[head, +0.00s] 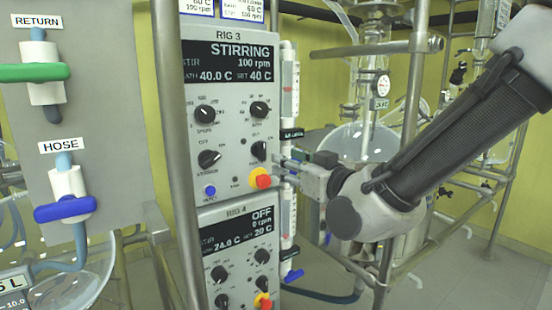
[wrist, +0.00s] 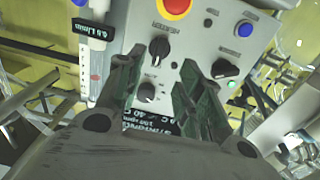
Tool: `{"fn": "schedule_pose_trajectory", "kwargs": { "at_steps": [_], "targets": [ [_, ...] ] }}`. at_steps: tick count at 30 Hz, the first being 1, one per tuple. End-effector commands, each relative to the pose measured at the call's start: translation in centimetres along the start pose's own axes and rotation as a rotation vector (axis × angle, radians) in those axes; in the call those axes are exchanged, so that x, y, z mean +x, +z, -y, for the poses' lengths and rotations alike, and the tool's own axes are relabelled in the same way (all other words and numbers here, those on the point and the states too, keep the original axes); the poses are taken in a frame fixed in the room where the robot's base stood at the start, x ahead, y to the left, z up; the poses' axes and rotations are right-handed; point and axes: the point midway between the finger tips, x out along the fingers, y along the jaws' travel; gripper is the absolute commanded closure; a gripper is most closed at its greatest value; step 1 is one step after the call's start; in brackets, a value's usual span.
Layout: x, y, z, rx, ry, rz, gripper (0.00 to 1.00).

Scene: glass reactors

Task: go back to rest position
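My gripper (head: 280,166) is in front of the right side of the Rig 3 control box (head: 229,80), close to its lower right knob and the red and yellow stop button (head: 260,178). In the wrist view my gripper (wrist: 158,62) has its two fingers spread apart. A black knob (wrist: 159,47) shows in the gap between them, with another knob (wrist: 147,92) deeper in it. The fingers hold nothing that I can see. Whether a fingertip touches the panel I cannot tell. The Rig 3 display (head: 240,60) reads STIRRING, 100 rpm.
The Rig 4 box (head: 236,245) below reads OFF. A metal post (head: 178,150) stands left of the boxes. A glass reactor (head: 355,140) in a metal frame stands behind my arm. At the left, a grey panel has green (head: 35,72) and blue (head: 65,209) valve handles.

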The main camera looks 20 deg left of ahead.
Motion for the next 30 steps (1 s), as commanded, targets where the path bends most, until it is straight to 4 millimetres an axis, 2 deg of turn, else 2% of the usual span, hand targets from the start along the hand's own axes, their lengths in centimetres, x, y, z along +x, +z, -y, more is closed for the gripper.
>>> {"fn": "schedule_pose_trajectory", "kwargs": {
  "at_steps": [3, 6, 17, 20, 23, 24, 26, 28, 30],
  "targets": [
    [-1.6, 0.0, 0.0, 0.000, -0.001, -0.001, 0.63],
    [-2.2, 0.0, 0.0, 0.000, 0.000, -0.001, 0.63],
    [-2.4, 0.2, 0.0, 0.005, -0.001, 0.007, 0.63],
    [-2.5, 2.0, 0.4, 0.016, -0.018, 0.086, 0.63],
    [-3.3, 6.5, 1.5, 0.026, -0.063, 0.279, 0.63],
    [-4.1, 8.8, 2.0, 0.026, -0.087, 0.384, 0.63],
    [-6.2, 11.6, 2.7, 0.027, -0.121, 0.545, 0.63],
    [-9.3, 13.7, 1.5, 0.034, -0.126, 0.721, 0.63],
    [-13.1, 14.7, -1.1, 0.052, -0.094, 0.882, 0.63]
  ]
}}
